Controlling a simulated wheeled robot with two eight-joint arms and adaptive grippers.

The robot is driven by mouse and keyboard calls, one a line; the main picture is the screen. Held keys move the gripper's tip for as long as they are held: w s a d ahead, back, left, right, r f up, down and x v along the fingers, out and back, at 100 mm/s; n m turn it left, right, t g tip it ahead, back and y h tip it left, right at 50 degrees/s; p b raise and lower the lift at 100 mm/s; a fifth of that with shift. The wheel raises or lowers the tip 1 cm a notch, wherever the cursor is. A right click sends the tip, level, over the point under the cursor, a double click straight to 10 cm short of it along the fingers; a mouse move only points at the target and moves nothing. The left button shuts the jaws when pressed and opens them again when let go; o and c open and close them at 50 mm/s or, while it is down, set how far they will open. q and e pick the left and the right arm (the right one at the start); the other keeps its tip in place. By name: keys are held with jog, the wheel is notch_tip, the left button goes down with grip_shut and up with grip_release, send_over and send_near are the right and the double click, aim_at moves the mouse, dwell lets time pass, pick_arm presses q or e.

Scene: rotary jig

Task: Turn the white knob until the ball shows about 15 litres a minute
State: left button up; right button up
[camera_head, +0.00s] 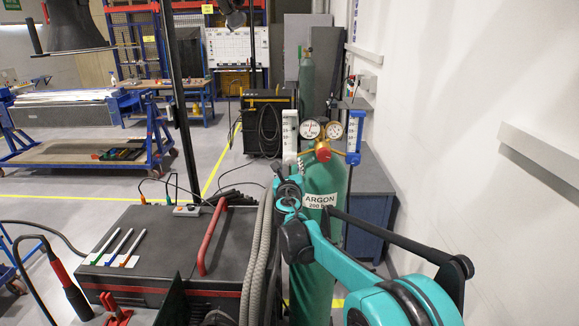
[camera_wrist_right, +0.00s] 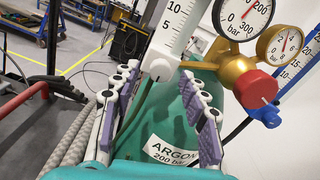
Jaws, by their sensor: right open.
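The white knob (camera_wrist_right: 159,68) sits at the bottom of a white-bodied flowmeter (camera_wrist_right: 179,28) with a scale marked 5 and 10. The flowmeter also shows in the head view (camera_head: 290,131), left of the gauges. I cannot make out the ball. My right gripper (camera_wrist_right: 160,76) is open, its two padded fingers spread left and right of the knob in the wrist view. Whether they touch it I cannot tell; a gap shows on both sides. In the head view the right gripper (camera_head: 288,184) is below the flowmeter, partly hidden by its own arm. My left gripper is not in view.
A green argon cylinder (camera_head: 320,240) stands behind my right arm. Its brass regulator (camera_wrist_right: 232,73) carries two round gauges and a red cap. A blue flowmeter (camera_head: 354,132) is on the right. A dark welding machine (camera_head: 150,235) with a red handle stands left; a white wall is right.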

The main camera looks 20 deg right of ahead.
jog(key=v, duration=1.1)
jog(key=s+d+f+m+g+b, duration=0.3)
jog(key=s+f+m+b, duration=0.2)
jog(key=s+f+m, duration=0.4)
jog(key=s+d+f+m+g+b, duration=0.3)
jog(key=s+f+m+b, duration=0.1)
jog(key=s+f+m, duration=0.6)
jog(key=s+a+f+m+g+y+b, duration=0.2)
jog(key=s+a+f+m+b, duration=0.1)
jog(key=s+f+m, duration=0.5)
jog(key=s+a+f+m+g+y+b, duration=0.2)
jog(key=s+a+f+m, duration=0.3)
jog(key=s+f+m, duration=0.3)
jog(key=shift+s+f+y+b, duration=0.2)
jog(key=shift+f+y+b, duration=0.35)
jog(key=shift+b, duration=0.3)
jog(key=shift+a, duration=0.15)
